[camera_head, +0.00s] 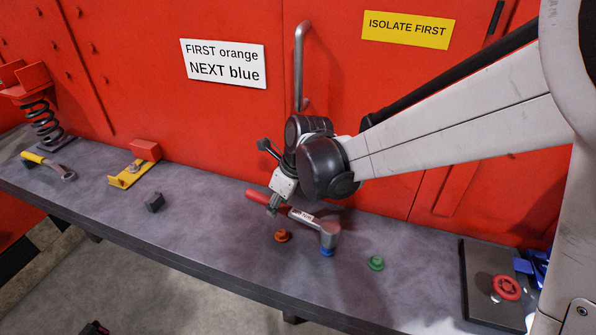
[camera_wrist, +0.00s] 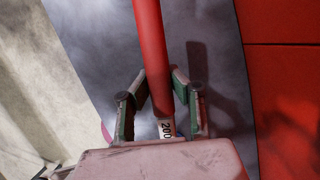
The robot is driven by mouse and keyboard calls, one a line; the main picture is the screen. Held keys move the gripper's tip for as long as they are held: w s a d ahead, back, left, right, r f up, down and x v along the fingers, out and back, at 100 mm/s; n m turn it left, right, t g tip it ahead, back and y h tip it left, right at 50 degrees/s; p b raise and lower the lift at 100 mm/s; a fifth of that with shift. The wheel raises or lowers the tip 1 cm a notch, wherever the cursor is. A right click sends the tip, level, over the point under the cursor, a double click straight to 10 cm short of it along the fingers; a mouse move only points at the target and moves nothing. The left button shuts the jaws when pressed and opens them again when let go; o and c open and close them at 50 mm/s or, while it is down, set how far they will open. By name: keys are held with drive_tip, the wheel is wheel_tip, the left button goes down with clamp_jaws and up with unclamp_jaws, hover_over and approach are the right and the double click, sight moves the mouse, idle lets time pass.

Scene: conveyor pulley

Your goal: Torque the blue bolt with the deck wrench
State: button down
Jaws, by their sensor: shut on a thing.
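In the wrist view the red handle (camera_wrist: 150,45) runs between my fingers (camera_wrist: 162,85), with a white label marked 200 below. How far the head is seated I cannot tell. An orange bolt (camera_head: 282,236) stands to its left and a green bolt (camera_head: 376,263) to its right.
The grey bench (camera_head: 210,215) backs onto a red wall with a vertical grey handle (camera_head: 299,65). A sign (camera_head: 224,63) reads "FIRST orange NEXT blue". A red button (camera_head: 507,288) is at right. A yellow-handled wrench (camera_head: 48,164), yellow bracket (camera_head: 128,176) and dark block (camera_head: 155,203) are at left.

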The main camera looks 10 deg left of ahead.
drive_tip(key=s+n, duration=0.1)
drive_tip(key=s, duration=0.1)
drive_tip(key=s+n+g, duration=0.1)
drive_tip(key=n, duration=0.1)
drive_tip(key=s+n, duration=0.1)
drive_tip(key=s, duration=0.1)
drive_tip(key=shift+s+a+b, duration=0.3)
drive_tip(key=shift+b, duration=0.05)
drive_tip(key=s+n, duration=0.2)
drive_tip(key=s+d+n+g, duration=0.1)
drive_tip(key=s+n, duration=0.1)
drive_tip(key=s, duration=0.1)
drive_tip(key=shift+d+n+g+h, duration=0.2)
drive_tip(key=shift+n+g+h, duration=0.1)
drive_tip(key=shift+n+h, duration=0.1)
drive_tip(key=s+d+n+h, duration=0.1)
drive_tip(key=s+d+n, duration=0.2)
drive_tip(key=s+d+n+g+h+b, duration=0.1)
drive_tip(key=s+d+n, duration=0.2)
drive_tip(key=n, duration=0.1)
drive_tip(key=shift+s+d+n, duration=0.25)
drive_tip(key=shift+d+n, duration=0.05)
drive_tip(key=shift+f+b, duration=0.35)
drive_tip(key=shift+f, duration=0.8)
